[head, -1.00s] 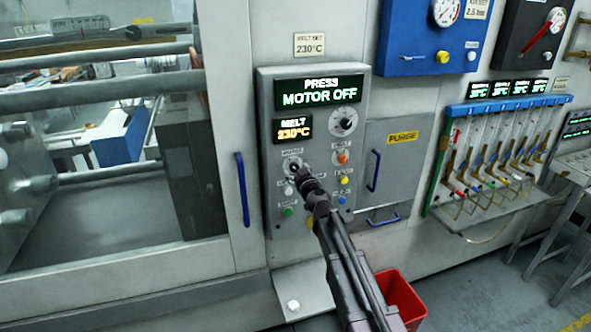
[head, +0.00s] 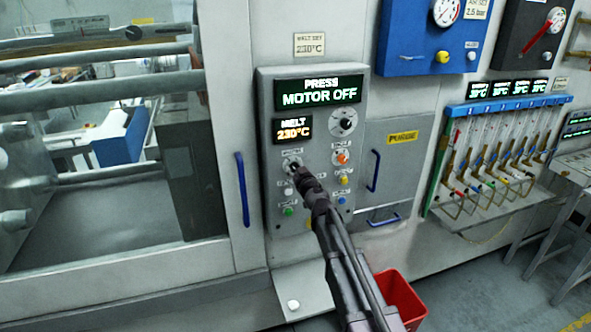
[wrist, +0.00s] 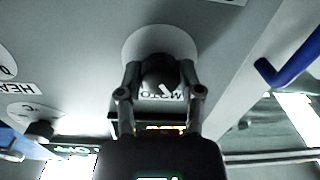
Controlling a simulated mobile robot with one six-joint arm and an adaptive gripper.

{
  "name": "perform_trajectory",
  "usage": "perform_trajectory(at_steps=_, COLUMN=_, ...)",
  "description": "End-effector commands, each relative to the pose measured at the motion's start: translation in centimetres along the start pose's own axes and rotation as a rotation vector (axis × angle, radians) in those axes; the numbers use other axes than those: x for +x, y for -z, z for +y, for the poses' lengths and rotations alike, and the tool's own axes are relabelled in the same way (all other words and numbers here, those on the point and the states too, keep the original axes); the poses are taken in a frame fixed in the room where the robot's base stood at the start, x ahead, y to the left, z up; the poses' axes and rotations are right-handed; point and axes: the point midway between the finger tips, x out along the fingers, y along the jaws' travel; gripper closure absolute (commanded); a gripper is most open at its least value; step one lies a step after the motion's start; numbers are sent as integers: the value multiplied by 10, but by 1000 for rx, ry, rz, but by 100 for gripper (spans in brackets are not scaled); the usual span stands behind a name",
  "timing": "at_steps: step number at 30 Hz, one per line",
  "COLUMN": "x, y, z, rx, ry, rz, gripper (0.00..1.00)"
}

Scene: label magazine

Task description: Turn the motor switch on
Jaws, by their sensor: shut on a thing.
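The motor switch is a round black knob with a white mark (wrist: 160,72) on a pale disc, above a partly hidden label reading "MOTO" upside down in the wrist view. My gripper (wrist: 162,84) has its two fingers on either side of this knob and is shut on it. In the head view my gripper (head: 298,172) reaches the upper left knob of the control panel (head: 264,150), and mostly hides it. The panel's display (head: 319,92) reads "PRESS MOTOR OFF".
A melt display (head: 293,129) reads 230°C. A dial (head: 343,122) and several coloured buttons sit close by on the panel. Blue handles stand left (head: 242,190) and right (head: 374,170) of it. A red bin (head: 403,297) is below.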

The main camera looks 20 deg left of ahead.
Motion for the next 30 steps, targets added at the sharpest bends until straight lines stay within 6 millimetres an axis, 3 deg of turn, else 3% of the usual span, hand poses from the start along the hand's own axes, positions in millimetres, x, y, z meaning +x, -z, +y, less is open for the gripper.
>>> perform_trajectory(at_steps=14, x=1, y=0, z=0, rx=173, ry=-1, rz=5, gripper=100)
perform_trajectory(at_steps=30, x=2, y=0, z=0, rx=658, ry=-3, rz=18, gripper=100)
